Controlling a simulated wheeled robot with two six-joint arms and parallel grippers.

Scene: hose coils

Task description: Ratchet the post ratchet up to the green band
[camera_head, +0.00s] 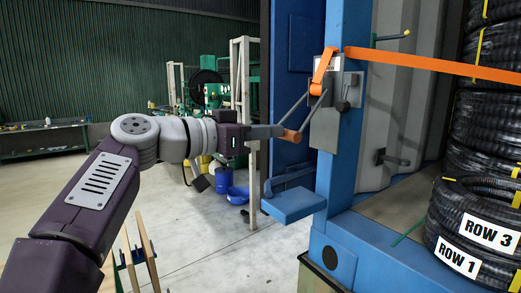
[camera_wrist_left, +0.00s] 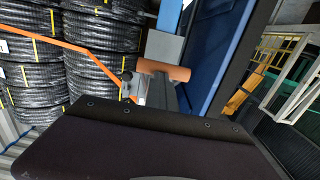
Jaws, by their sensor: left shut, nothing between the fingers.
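The post ratchet (camera_head: 325,125) is a grey metal unit on the blue post, with an orange strap running from it to the right. Its lever sticks out to the left and ends in an orange grip (camera_head: 292,137). My left gripper (camera_head: 279,131) is shut and empty, with its tips at the orange grip; I cannot tell whether they touch it. In the left wrist view the orange grip (camera_wrist_left: 165,70) lies across just beyond the fingers (camera_wrist_left: 183,98). I cannot make out a green band. My right gripper is not in view.
Black hose coils (camera_head: 485,130) are stacked at the right, with ROW 3 and ROW 1 labels. A blue step (camera_head: 290,205) juts out below the ratchet. Blue buckets (camera_head: 237,195) stand on the floor behind my arm. The floor left of the post is mostly open.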

